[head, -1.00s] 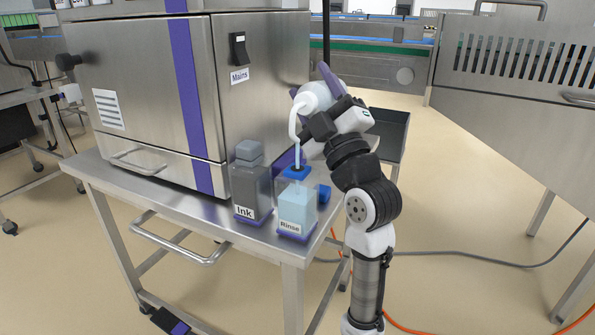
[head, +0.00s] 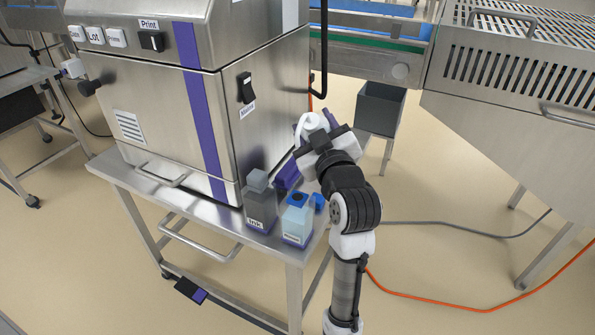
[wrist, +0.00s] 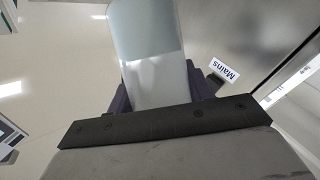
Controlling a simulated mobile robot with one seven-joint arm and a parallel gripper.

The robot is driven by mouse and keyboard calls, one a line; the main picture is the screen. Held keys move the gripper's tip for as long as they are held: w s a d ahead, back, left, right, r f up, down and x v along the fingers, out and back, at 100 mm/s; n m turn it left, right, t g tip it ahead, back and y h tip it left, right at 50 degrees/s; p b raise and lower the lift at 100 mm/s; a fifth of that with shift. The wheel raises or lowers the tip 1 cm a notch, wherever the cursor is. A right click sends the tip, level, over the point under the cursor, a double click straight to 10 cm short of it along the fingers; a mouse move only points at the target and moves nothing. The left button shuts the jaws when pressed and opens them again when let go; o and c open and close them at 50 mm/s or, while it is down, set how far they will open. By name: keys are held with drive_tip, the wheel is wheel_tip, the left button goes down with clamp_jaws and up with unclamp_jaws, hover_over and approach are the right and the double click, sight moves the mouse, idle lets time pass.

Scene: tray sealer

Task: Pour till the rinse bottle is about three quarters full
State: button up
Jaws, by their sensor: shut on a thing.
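The rinse bottle (head: 297,227), clear with a white label and a blue collar (head: 298,199) around its open top, stands upright at the table's front right corner. Pale blue liquid fills most of its body; the exact level is hard to read. My gripper (head: 318,131) is shut on a white supply bottle (head: 308,122) with a bent spout, held above and slightly behind the rinse bottle. No stream shows from the spout. In the wrist view the held bottle (wrist: 150,45) is translucent, with a liquid line across it. A blue cap (head: 318,202) lies beside the rinse bottle.
The grey ink bottle (head: 260,207) stands close at the rinse bottle's left. The steel machine (head: 225,130) with its mains switch (head: 246,88) rises just behind. The table's front edge is near both bottles. A dark bin (head: 380,110) stands behind my arm.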

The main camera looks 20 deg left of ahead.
drive_tip(key=shift+f, duration=0.1)
drive_tip(key=shift+w+a+r+p, duration=0.1)
drive_tip(key=shift+w+r+p, duration=0.1)
drive_tip(key=shift+r+p, duration=0.45)
drive_tip(key=w+r+m+g+p, duration=0.1)
drive_tip(key=r+p, duration=0.1)
drive_tip(key=p, duration=0.4)
drive_tip(key=shift+w+g+h, duration=0.3)
drive_tip(key=shift+h, duration=0.1)
drive_tip(key=p, duration=0.3)
drive_tip(key=w+r+m+g+h+p, duration=0.1)
drive_tip(key=p, duration=0.2)
drive_tip(key=shift+w+r+m, duration=0.2)
drive_tip(key=shift+r+m, duration=0.05)
drive_tip(key=shift+m, duration=0.05)
drive_tip(key=w+r+m+g+p, duration=0.1)
drive_tip(key=p, duration=0.4)
drive_tip(key=shift+r+g+h+p, duration=0.1)
drive_tip(key=shift+g+h+p, duration=0.2)
drive_tip(key=shift+p, duration=0.1)
drive_tip(key=m+p, duration=0.1)
drive_tip(key=p, duration=0.2)
drive_tip(key=shift+w+g+h, duration=0.1)
drive_tip(key=shift+g+h, duration=0.2)
drive_tip(key=shift+g, duration=0.1)
